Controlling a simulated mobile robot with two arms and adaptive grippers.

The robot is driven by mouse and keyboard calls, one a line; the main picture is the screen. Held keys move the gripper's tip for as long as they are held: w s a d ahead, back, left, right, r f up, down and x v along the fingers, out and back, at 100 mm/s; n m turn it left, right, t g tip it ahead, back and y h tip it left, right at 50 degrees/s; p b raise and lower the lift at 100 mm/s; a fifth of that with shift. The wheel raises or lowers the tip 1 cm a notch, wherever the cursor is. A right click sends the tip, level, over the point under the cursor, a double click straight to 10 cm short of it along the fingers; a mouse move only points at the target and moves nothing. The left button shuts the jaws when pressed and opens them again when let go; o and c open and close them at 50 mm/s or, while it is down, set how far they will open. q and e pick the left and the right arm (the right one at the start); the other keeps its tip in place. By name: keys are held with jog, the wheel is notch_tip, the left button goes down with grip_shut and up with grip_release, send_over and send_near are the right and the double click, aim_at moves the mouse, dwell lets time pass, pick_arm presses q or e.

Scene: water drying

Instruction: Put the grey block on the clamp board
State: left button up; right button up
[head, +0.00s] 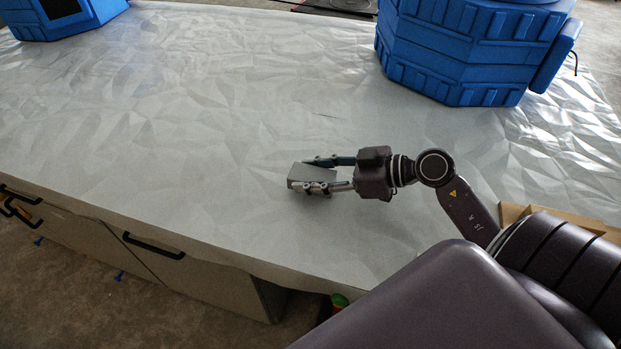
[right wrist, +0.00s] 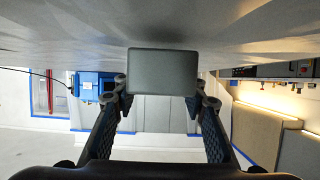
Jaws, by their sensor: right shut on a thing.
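The grey block (head: 305,175) is a small rectangular piece held over the front middle of the table in the head view. My right gripper (head: 318,176) is shut on it, one finger on each side. In the right wrist view the block (right wrist: 162,71) sits between the two fingertips, close to the table surface. I cannot tell whether it touches the table. I cannot make out a clamp board in either view. My left gripper is not in view.
The table (head: 190,110) has a creased pale cover and is mostly clear. A large blue case (head: 450,55) stands at the back right, and another blue case (head: 70,18) at the far left. A brown box edge (head: 560,221) shows by my right arm. Drawers (head: 140,262) lie below the front edge.

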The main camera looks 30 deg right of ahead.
jog(key=shift+f, duration=0.65)
jog(key=o, duration=1.2)
jog(key=shift+f, duration=0.1)
